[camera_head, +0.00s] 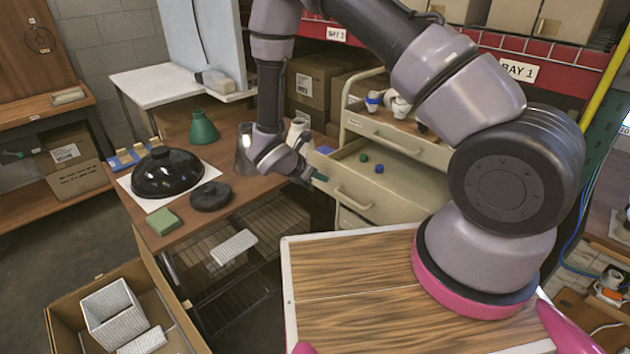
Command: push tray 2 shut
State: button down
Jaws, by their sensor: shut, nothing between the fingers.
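The cream drawer cabinet (434,157) stands right of the workbench. Its second drawer down, which I take to be tray 2 (400,188), is pulled out. A green ball (363,158) and a blue ball (379,169) lie inside it. The tray's front, with a bar handle (354,198), faces down and left. My gripper (318,178) is shut and empty, its teal fingertips at the left part of the tray's front. I cannot tell whether they touch it.
The drawer above (398,143) looks shut. The wooden workbench (232,190) on the left holds a black dome shade (167,172), a dark disc (210,196), a green block (163,222) and a green cone (203,128). A cardboard box (65,318) stands at lower left.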

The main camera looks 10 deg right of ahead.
send_over(359, 169)
jog(key=shift+s+a, duration=0.2)
jog(key=shift+a, duration=0.2)
jog(key=shift+w+d, duration=0.15)
jog(key=shift+d, duration=0.1)
jog(key=shift+d+r, duration=0.1)
jog(key=shift+d, duration=0.05)
